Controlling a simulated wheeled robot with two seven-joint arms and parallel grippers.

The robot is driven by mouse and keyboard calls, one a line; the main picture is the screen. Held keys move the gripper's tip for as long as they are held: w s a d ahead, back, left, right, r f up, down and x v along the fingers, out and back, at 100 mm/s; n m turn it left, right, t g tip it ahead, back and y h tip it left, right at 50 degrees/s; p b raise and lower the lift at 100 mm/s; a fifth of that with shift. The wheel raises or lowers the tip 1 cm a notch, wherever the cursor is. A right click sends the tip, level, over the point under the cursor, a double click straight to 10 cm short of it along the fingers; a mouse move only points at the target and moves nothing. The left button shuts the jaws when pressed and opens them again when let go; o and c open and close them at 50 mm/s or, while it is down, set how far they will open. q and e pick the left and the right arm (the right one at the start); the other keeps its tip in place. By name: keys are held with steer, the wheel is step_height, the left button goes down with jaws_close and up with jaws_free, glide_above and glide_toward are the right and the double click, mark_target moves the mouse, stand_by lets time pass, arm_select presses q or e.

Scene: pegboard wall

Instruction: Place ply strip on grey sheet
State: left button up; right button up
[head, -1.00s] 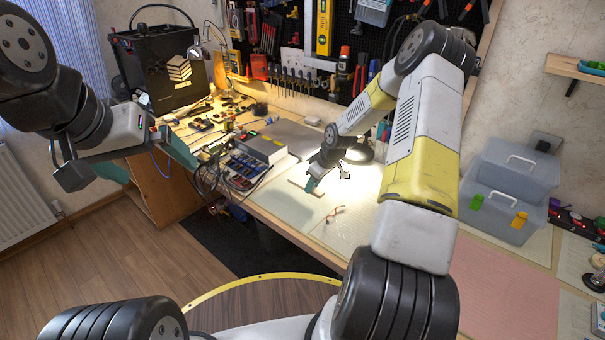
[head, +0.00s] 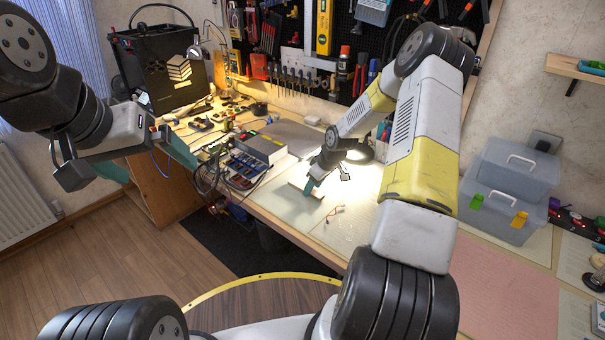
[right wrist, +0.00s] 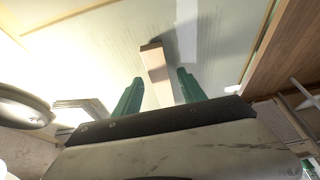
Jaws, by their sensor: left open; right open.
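The ply strip (head: 314,192) is a short pale wooden piece on the bench, by my right gripper (head: 309,186). In the right wrist view, the strip (right wrist: 156,68) shows between and beyond the two green fingers of my right gripper (right wrist: 159,84), with a gap on each side. That gripper is open; I cannot tell its exact height over the strip. A grey sheet (head: 292,134) lies on the bench farther back, beyond the strip. My left gripper (head: 165,170) is open and empty, off the bench's left end.
A box with coloured parts (head: 240,170) and cables stands left of the strip. A thin red-brown wire piece (head: 335,211) lies nearer on the pale mat. A lamp (head: 360,153) is behind my right gripper. Grey bins (head: 510,180) stand at right.

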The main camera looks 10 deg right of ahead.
steer(key=s+a+r+m+h, duration=0.1)
steer(key=s+r, duration=0.4)
steer(key=r, duration=0.4)
steer(key=s+r+m+h, duration=0.1)
steer(key=s+r, duration=0.4)
steer(key=r, duration=0.5)
steer(key=s+a+r+m+h, duration=0.1)
steer(key=s+r, duration=0.4)
steer(key=r, duration=0.4)
steer(key=s+a+r+m+t+y, duration=0.1)
steer(key=s+r, duration=0.3)
steer(key=s, duration=0.5)
steer(key=s+a+r+m+t+y, duration=0.1)
steer(key=s+a+r+m, duration=0.2)
steer(key=s, duration=0.6)
step_height(320, 180, up, 2)
steer(key=shift+a+r+t, duration=0.1)
steer(key=shift+a+t, duration=0.3)
steer(key=shift+a, duration=0.05)
